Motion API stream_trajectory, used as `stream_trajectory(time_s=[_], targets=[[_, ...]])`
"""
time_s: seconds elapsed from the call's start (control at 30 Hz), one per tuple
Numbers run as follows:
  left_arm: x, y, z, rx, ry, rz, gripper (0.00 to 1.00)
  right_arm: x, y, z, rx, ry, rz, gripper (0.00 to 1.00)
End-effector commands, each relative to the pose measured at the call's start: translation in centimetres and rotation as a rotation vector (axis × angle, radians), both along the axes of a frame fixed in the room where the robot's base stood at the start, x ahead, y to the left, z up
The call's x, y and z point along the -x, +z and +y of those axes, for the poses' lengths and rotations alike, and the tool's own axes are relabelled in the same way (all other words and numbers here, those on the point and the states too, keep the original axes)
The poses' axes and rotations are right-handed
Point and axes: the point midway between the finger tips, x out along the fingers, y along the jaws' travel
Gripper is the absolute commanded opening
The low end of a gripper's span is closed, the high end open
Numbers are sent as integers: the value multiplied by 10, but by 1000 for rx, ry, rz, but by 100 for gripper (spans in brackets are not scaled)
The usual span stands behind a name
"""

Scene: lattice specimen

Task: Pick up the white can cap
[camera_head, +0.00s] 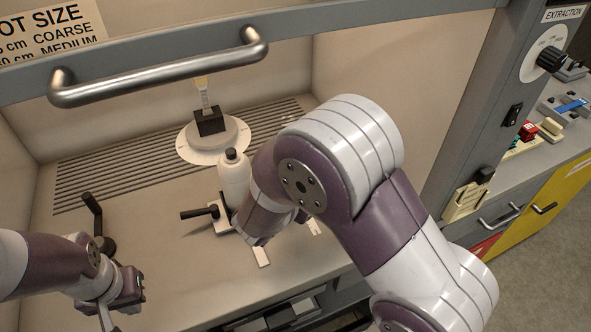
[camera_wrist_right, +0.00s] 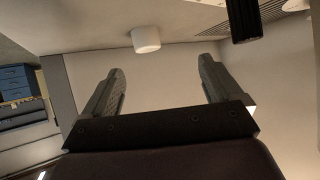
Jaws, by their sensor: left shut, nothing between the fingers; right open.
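The white cap (camera_wrist_right: 146,38) is a short white cylinder in the upper middle of the right wrist view, against the pale surface. My right gripper (camera_wrist_right: 160,88) is open and empty. The cap shows beyond the gap between its fingers, apart from both. In the head view my right arm hides most of that gripper, and I cannot make out the cap. My left gripper (camera_head: 107,315) is at the lower left of the head view, shut and empty, partly cut off by the frame edge.
A white bottle (camera_head: 233,178) with a black top stands beside a black-handled clamp (camera_head: 200,212). Behind them a black block (camera_head: 210,122) sits on a round pale stand (camera_head: 186,148). A metal handle bar (camera_head: 160,78) crosses above.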

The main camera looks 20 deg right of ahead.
Motion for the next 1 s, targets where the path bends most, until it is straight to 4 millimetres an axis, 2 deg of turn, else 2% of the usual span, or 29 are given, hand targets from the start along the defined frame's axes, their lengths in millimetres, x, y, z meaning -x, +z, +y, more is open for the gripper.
stream_trajectory(time_s=[0.07, 0.13, 0.3, 0.53, 0.7, 0.8, 1.0], targets=[[0, 0, 0, 0, 0, 0, 0, 4, 7, -12, 54, -43, -3, 92], [0, -3, 0, 0, 0, 0, 0, 0, 5, -22, 83, -47, 1, 92], [0, -8, 0, 0, 0, 0, 0, -21, -14, -49, 84, -44, 4, 92], [0, -10, 0, 0, 0, 0, 0, -38, -29, -70, 82, -40, 3, 92], [0, -12, 0, 0, 0, 0, 0, -54, -46, -92, 82, -41, 4, 92], [0, -13, 0, 0, 0, 0, 0, -61, -51, -100, 82, -39, 2, 92], [0, -12, 0, 0, 0, 0, 0, -63, -51, -101, 81, -37, 1, 92]])
